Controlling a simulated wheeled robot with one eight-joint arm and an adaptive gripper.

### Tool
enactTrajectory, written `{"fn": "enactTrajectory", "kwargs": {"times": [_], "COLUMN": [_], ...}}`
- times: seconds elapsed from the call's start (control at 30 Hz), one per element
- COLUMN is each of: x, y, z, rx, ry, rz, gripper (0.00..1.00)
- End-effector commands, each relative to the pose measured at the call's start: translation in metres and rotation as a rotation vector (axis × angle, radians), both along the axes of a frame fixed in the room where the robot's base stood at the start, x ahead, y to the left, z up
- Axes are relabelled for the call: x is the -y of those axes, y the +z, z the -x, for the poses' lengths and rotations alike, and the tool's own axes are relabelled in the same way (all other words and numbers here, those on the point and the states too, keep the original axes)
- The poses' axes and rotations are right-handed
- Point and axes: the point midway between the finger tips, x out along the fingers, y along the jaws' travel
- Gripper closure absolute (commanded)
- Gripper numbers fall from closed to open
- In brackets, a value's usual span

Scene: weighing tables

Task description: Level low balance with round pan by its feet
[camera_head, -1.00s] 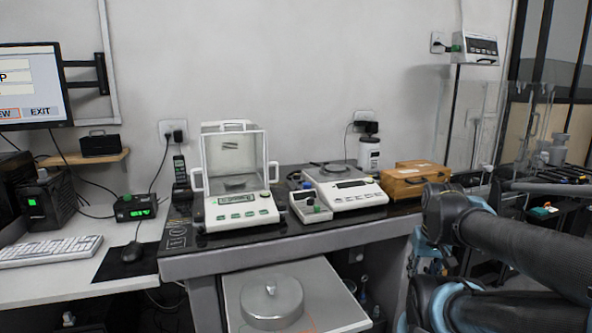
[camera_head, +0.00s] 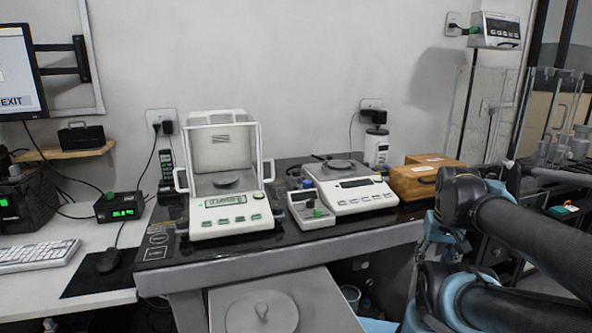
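The low balance with a round pan (camera_head: 352,198) stands on the dark weighing table, right of the tall glass-shielded balance. It is white with a small dark display and a row of keys on its sloping front. Its round pan (camera_head: 343,164) sits on top towards the back. Its feet are too small or hidden to make out, and I cannot tell whether it stands level. My arm shows at the right edge, in front of the table's right end. My gripper is not in view.
A tall balance with a glass shield (camera_head: 228,205) stands left of it. A small grey box with knobs (camera_head: 311,213) sits close at its front left. A shelf with a round metal lid (camera_head: 262,311) juts out below the table.

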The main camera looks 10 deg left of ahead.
Motion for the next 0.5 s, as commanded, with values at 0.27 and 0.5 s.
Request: {"fn": "enactTrajectory", "kwargs": {"times": [0.27,0.5], "x": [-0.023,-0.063], "y": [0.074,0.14], "z": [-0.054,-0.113], "rx": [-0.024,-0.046], "ry": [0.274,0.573], "rz": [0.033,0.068], "gripper": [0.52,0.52]}}
